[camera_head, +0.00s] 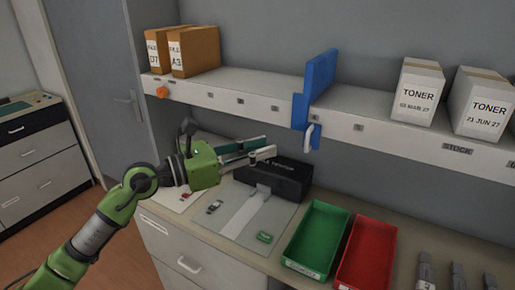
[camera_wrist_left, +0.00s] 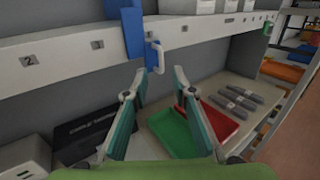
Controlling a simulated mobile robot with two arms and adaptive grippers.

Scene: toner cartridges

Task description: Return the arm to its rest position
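My left gripper (camera_head: 269,146) reaches in from the left on its green arm (camera_head: 118,203), above the counter and below the shelf front. It also shows in the left wrist view (camera_wrist_left: 159,77), where its two teal-padded fingers stand apart with nothing between them. In the head view its fingertips appear just above the black device (camera_head: 285,180); the exact gap is hard to tell. My right gripper is in neither view.
A shelf (camera_head: 253,88) holds orange binders (camera_head: 200,50), a blue divider (camera_head: 320,75) with a white handle (camera_head: 309,138), and toner boxes (camera_head: 419,92). On the counter are a green tray (camera_head: 315,238), a red tray (camera_head: 368,252) and several grey cartridges (camera_head: 425,270).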

